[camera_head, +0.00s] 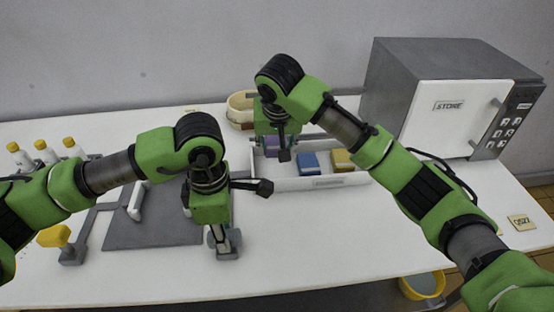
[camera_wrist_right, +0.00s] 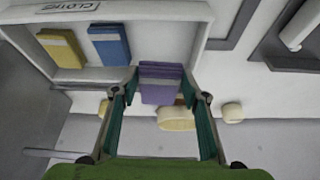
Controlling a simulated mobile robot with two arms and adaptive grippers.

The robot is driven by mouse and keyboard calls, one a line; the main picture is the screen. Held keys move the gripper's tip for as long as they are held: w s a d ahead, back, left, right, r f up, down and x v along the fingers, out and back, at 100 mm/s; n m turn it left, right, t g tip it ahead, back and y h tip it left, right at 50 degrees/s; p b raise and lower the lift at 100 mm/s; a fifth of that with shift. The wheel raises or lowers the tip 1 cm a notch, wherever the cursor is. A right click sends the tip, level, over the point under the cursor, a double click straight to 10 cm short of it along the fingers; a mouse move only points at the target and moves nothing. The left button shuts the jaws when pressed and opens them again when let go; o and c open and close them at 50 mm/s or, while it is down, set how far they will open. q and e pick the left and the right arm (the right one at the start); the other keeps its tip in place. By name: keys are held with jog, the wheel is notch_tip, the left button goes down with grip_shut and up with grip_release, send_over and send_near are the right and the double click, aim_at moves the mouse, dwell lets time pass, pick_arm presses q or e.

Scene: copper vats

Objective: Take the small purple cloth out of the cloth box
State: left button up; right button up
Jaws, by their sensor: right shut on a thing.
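The small purple cloth (camera_wrist_right: 162,84) is between the two fingers of my right gripper (camera_wrist_right: 162,88), which is shut on it. In the head view the purple cloth (camera_head: 271,148) shows partly below the right gripper (camera_head: 284,152), at the left end of the white cloth box (camera_head: 322,182). In the right wrist view it overlaps the box's edge; I cannot tell whether it touches the box. A blue cloth (camera_head: 309,163) and a yellow cloth (camera_head: 342,160) lie in the box. My left gripper (camera_head: 224,245) points down over the table's front; its opening is unclear.
A grey oven-like unit marked STORE (camera_head: 440,98) stands at the back right. A beige round container (camera_head: 240,108) is behind the box. A grey mat (camera_head: 150,225) and yellow-capped bottles (camera_head: 45,152) are at the left. The table right of the box is largely clear.

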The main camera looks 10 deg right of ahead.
jog(key=shift+r, duration=4.4)
jog(key=s+r, duration=0.3)
jog(key=s, duration=1.3)
